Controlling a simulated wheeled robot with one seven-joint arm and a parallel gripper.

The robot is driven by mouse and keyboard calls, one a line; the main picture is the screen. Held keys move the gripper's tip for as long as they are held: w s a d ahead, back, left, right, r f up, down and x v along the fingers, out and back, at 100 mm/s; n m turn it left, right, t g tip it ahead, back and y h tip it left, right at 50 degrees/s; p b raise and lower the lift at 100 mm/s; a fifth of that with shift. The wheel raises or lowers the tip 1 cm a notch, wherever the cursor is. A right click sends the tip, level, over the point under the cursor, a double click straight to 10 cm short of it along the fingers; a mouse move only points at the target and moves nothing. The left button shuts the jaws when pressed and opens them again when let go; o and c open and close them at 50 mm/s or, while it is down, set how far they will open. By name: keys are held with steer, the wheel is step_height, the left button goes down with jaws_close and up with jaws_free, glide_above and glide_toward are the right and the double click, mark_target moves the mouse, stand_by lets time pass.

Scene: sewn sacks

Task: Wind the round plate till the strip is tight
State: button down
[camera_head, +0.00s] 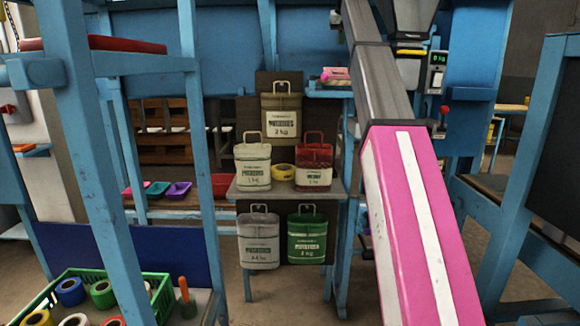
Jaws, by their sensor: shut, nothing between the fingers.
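I see no round plate that I can pick out in the head view, and no tight or slack strip. A pink and white beam with a grey length above it, which looks like my own arm, crosses the right half and hides part of what stands behind it. Its far end runs out at the top edge. My gripper is not in view.
Labelled containers with handles, among them a red one (313,165) and a green one (306,239), stand around a small shelf (285,191) with a yellow roll (283,171). A green crate (157,298) of coloured rolls is lower left. Blue posts (88,150) flank the floor.

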steer(key=shift+f, duration=3.4)
steer(key=shift+w, duration=0.25)
steer(key=shift+d, duration=0.25)
steer(key=shift+s, duration=0.1)
steer(key=shift+s+f, duration=0.1)
steer(key=shift+s, duration=0.15)
steer(key=shift+r, duration=3.15)
steer(key=shift+r, duration=0.1)
